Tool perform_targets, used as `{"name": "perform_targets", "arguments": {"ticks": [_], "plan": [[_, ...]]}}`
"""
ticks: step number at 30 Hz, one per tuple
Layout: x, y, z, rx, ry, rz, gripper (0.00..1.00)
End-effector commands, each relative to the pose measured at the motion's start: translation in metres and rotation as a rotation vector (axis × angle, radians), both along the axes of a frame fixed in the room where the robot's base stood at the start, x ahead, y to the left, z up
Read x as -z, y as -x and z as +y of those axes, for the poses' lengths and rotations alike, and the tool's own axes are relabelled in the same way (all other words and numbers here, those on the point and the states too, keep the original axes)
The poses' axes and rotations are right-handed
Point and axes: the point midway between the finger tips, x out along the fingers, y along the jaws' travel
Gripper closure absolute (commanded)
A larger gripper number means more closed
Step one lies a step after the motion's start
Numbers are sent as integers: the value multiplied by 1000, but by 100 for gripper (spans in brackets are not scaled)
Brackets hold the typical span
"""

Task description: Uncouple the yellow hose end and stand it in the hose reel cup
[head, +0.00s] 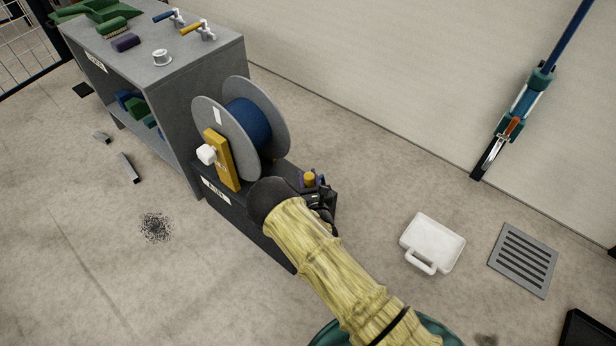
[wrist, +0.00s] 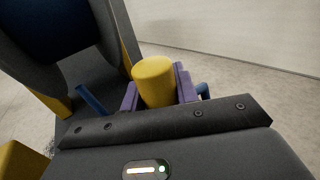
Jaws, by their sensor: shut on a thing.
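The yellow hose end (head: 309,178) is a short yellow cylinder at the right end of the hose reel's dark base. In the wrist view the yellow hose end (wrist: 154,80) stands between two purple finger pads. My gripper (wrist: 156,92) is shut on it; in the head view my gripper (head: 314,182) is partly hidden by my yellow-sleeved arm. The hose reel (head: 201,122) has grey discs and a blue wound hose (head: 249,125). I cannot make out the reel cup, nor whether the hose end is still coupled below.
A grey shelf unit (head: 185,75) with taps on top stands left of the reel. A white case (head: 432,243) and a floor grate (head: 523,260) lie to the right. Loose metal bars (head: 129,168) and a dark speckled patch (head: 156,228) are on the floor at left. A wall runs behind.

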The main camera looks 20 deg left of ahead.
Motion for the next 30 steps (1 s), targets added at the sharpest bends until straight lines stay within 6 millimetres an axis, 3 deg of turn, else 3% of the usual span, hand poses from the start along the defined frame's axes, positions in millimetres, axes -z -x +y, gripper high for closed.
{"name": "perform_targets", "arguments": {"ticks": [23,24,27,30], "plan": [[16,0,0,0,0,0,95],[16,0,0,0,0,0,68],[16,0,0,0,0,0,49],[16,0,0,0,0,0,45]]}}
